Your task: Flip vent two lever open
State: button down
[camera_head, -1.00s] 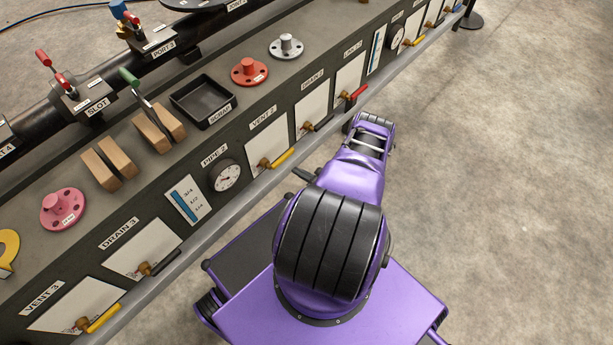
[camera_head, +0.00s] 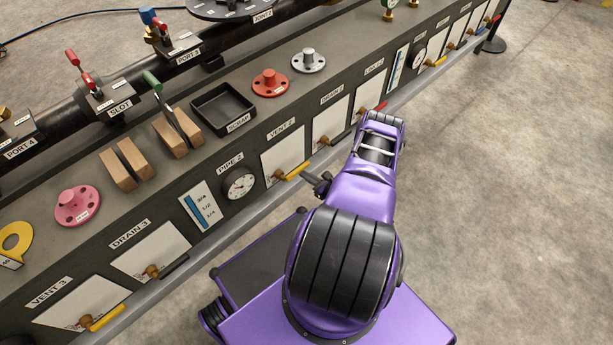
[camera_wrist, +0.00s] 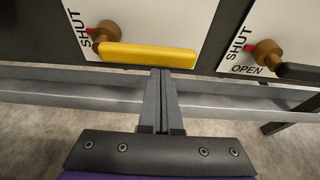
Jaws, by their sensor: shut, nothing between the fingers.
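The vent two lever (camera_head: 296,170) is yellow and sticks out to the right from a brass valve on the white plate under the VENT 2 label (camera_head: 281,131). In the wrist view the lever (camera_wrist: 140,54) lies nearly level, with the word SHUT left of its brass valve (camera_wrist: 107,31). My gripper (camera_head: 316,180) is shut and empty. In the wrist view its closed fingertips (camera_wrist: 161,74) are just below the lever's right half. I cannot tell whether they touch it. Any OPEN mark on this plate is hidden.
The black drain two lever (camera_wrist: 298,71) is to the right, beside SHUT and OPEN marks. A grey rail (camera_wrist: 60,88) runs along the panel below the levers. The PIPE 2 gauge (camera_head: 239,183) is to the left. Open concrete floor (camera_head: 500,200) lies to the right.

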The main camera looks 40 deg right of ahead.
jog(key=shift+r, duration=0.1)
jog(key=shift+r, duration=0.15)
